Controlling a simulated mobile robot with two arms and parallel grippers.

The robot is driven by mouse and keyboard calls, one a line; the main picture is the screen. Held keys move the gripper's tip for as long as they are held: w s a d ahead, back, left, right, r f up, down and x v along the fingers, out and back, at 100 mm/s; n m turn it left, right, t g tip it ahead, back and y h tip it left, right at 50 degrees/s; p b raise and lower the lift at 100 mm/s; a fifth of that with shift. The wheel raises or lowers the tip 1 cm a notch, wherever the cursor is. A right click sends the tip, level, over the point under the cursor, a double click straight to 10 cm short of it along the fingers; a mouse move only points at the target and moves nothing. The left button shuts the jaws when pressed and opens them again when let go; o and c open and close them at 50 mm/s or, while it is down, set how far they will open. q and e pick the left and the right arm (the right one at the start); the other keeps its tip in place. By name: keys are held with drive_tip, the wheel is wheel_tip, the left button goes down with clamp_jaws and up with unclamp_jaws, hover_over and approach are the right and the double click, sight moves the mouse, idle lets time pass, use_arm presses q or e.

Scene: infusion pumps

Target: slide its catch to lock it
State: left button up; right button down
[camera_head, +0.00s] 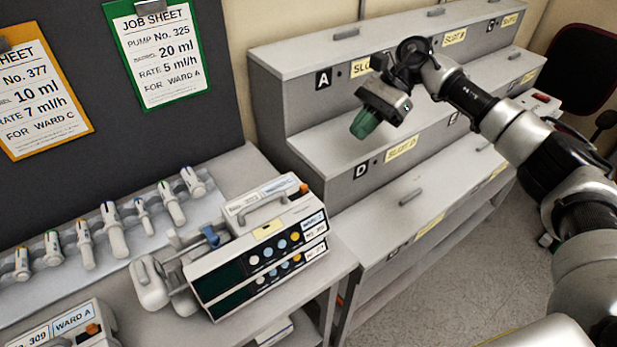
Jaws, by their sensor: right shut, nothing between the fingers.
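A white and grey infusion pump (262,228) with a carry handle stands on the bench at the centre left. It looks like two units stacked, with two rows of coloured buttons. A blue lever (210,238) and an orange knob (304,188) show on top; I cannot tell which part is the catch. White clamp parts (150,283) stick out at its left end. My right gripper (365,122) is shut and empty, with green fingertips, in front of the stepped shelf, up and right of the pump and apart from it. My left gripper is not in view.
Another pump (68,328), marked 309 and WARD A, is at the lower left. Job sheets (160,55) hang on the dark board.

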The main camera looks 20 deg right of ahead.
drive_tip(key=p, duration=0.6)
approach(307, 189)
drive_tip(key=x, duration=0.4)
drive_tip(key=w+x, duration=0.1)
drive_tip(key=x, duration=0.1)
drive_tip(key=shift+d+f, duration=0.3)
drive_tip(key=shift+f, duration=0.05)
drive_tip(key=shift+s+a+f+p, duration=0.15)
drive_tip(key=shift+s+a+p, duration=0.15)
drive_tip(key=shift+a, duration=0.15)
drive_tip(key=shift+w, duration=0.1)
